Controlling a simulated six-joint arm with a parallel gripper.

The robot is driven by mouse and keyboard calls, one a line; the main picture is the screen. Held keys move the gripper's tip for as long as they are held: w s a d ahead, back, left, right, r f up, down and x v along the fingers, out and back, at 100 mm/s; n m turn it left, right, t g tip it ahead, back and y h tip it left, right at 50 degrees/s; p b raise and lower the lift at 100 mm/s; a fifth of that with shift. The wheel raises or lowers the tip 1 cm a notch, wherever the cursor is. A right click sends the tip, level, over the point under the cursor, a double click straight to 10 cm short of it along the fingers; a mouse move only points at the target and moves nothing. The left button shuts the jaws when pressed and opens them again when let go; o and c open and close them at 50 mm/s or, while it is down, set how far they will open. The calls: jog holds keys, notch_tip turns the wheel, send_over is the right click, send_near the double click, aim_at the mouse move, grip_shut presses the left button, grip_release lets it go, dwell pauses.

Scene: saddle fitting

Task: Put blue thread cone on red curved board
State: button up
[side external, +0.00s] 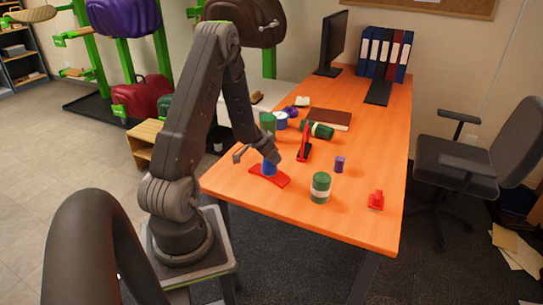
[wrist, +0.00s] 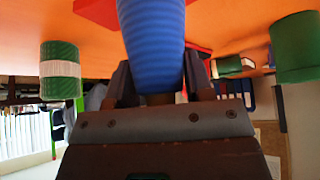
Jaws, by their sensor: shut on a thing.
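The blue thread cone (side external: 269,169) is between the fingers of my gripper (side external: 270,158), which is shut on it. In the wrist view the blue cone (wrist: 153,45) fills the top middle, with a finger of my gripper (wrist: 155,88) on each side. The red curved board (side external: 270,176) lies on the orange table near its left front edge, directly under the cone. A red patch shows behind the cone in the wrist view (wrist: 100,12). I cannot tell whether the cone's base touches the board.
A green and white spool (side external: 320,187) stands to the right on the orange table (side external: 355,205). A small purple spool (side external: 339,164), a red upright piece (side external: 304,145), a lying green spool (side external: 318,130) and a red item (side external: 376,200) are nearby. A green cylinder (side external: 268,122) stands behind.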

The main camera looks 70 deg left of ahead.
jog(key=shift+f, duration=0.15)
jog(key=o, duration=1)
jog(key=shift+c, duration=0.2)
